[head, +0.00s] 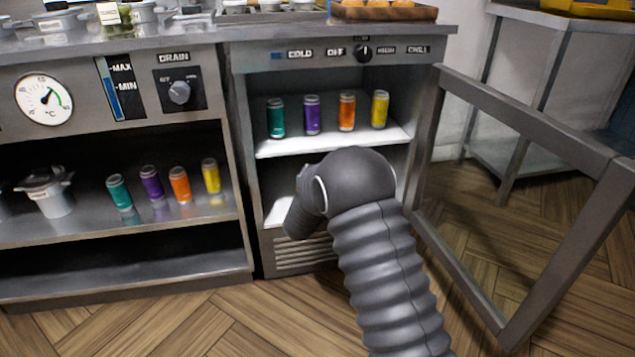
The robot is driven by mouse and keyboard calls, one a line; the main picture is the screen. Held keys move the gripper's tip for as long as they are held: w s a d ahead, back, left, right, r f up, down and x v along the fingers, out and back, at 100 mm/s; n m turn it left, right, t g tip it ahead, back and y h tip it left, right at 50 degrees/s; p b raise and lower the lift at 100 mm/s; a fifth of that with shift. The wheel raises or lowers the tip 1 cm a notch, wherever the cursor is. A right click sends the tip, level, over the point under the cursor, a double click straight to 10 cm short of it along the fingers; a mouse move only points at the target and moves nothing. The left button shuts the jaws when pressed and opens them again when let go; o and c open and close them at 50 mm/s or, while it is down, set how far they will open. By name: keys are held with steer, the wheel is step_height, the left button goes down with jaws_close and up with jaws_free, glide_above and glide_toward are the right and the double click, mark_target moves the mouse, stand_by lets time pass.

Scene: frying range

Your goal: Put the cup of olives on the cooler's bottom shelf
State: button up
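The cooler (244,140) stands in the middle with its glass door (540,125) swung open to the right. Its bottom shelf (278,211) shows as a white strip, largely covered by my arm. My arm reaches to the cooler's opening and bends down and left in front of the bottom shelf. My gripper is hidden behind my own arm, so its fingers and anything in them do not show. I cannot make out the cup of olives for certain; small containers on the counter are cut off by the top edge.
Several coloured cans stand on the cooler's upper shelf (290,146). More cans and a lidded pot (50,193) stand on the open shelf at left. The open door bounds the space on the right. The wooden floor (190,325) in front is clear.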

steer(key=shift+w+a+f+b, duration=0.2)
steer(key=shift+w+a+f, duration=0.55)
steer(key=shift+w+f, duration=1.1)
steer(key=shift+w+a+f+b, duration=0.15)
steer(key=shift+w+a+f, duration=0.65)
steer(key=shift+w+f, duration=1)
steer(key=shift+w+a+f+b, duration=0.2)
steer(key=shift+w+a+f, duration=0.55)
steer(key=shift+w+f, duration=1.1)
steer(key=shift+f, duration=0.15)
steer(key=o, duration=1)
steer(key=shift+s+r, duration=0.15)
steer(key=shift+r, duration=0.05)
steer(key=s, duration=0.7)
steer(key=s+a, duration=0.1)
steer(key=s, duration=0.3)
steer(key=shift+s+a+p, duration=0.1)
steer(key=shift+s+p, duration=0.25)
